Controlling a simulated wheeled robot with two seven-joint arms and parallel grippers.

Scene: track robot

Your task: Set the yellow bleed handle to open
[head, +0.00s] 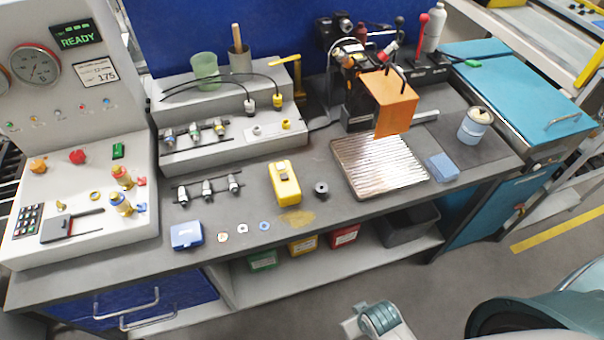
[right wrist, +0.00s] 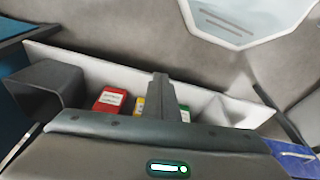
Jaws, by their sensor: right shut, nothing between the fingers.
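A yellow lever (head: 285,62) tops a yellow upright at the back of the bench, behind the grey fixture block. My left gripper is in neither view.
The grey fixture block (head: 227,138) carries fittings and black hoses. A control panel (head: 85,215) stands left. A yellow device (head: 284,184) and ribbed metal plate (head: 380,168) lie in front. Red (right wrist: 110,100) and green bins sit below.

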